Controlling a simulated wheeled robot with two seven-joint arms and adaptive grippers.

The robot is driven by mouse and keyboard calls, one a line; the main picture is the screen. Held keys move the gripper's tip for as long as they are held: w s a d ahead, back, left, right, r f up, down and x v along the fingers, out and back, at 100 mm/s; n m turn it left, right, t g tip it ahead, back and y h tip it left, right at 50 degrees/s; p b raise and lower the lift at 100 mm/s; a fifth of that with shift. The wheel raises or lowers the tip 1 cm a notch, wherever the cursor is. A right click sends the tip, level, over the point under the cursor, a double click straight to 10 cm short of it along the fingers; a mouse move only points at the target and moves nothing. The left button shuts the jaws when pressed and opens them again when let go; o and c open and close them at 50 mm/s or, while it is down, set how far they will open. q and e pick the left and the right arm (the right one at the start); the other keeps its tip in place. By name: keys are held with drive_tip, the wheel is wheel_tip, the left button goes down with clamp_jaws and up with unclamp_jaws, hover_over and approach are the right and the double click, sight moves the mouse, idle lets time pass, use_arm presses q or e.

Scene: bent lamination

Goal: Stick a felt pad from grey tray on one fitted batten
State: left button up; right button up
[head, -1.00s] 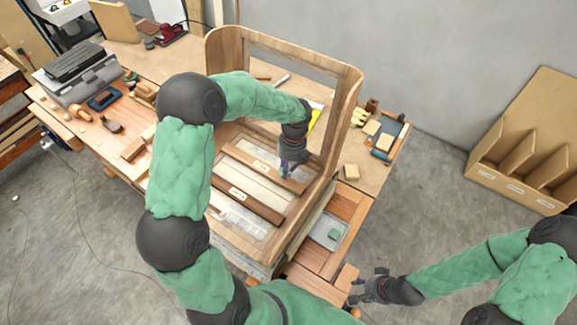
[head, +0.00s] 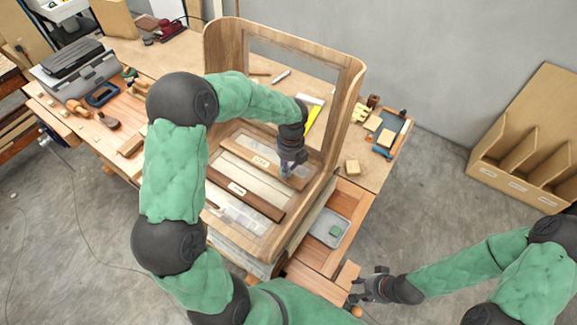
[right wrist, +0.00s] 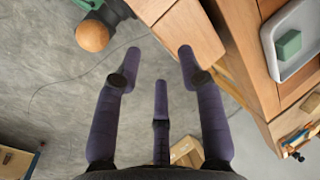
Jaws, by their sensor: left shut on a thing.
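A wooden batten (head: 245,154) with a white label lies across the curved wooden frame (head: 221,52). A darker labelled batten (head: 258,204) lies nearer, parallel to it. My left gripper (head: 288,173) is over the right end of the far batten, shut on a small greenish piece that looks like a felt pad, mostly hidden by the fingers. I cannot tell whether it touches the batten. The grey tray (head: 318,231) holds a green felt pad (head: 334,231), which also shows in the right wrist view (right wrist: 289,44). My right gripper (head: 356,289) is open and empty, below the tray.
A wooden block (head: 347,274) and an orange knob (head: 356,311) are close to my right gripper. Blocks and tools lie on the bench right of the frame. A toolbox (head: 80,75) stands at left. A wooden rack (head: 530,140) stands on the floor at right.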

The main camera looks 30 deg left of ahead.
use_arm(q)
drive_tip(key=shift+f, duration=0.4)
idle(0.7)
drive_tip(key=shift+f, duration=0.4)
idle(1.0)
drive_tip(key=o, duration=1)
drive_tip(key=shift+o, duration=0.2)
drive_tip(key=shift+r, duration=0.1)
drive_tip(key=shift+r+p, duration=2.95)
drive_tip(key=shift+r, duration=0.5)
drive_tip(key=shift+f, duration=0.1)
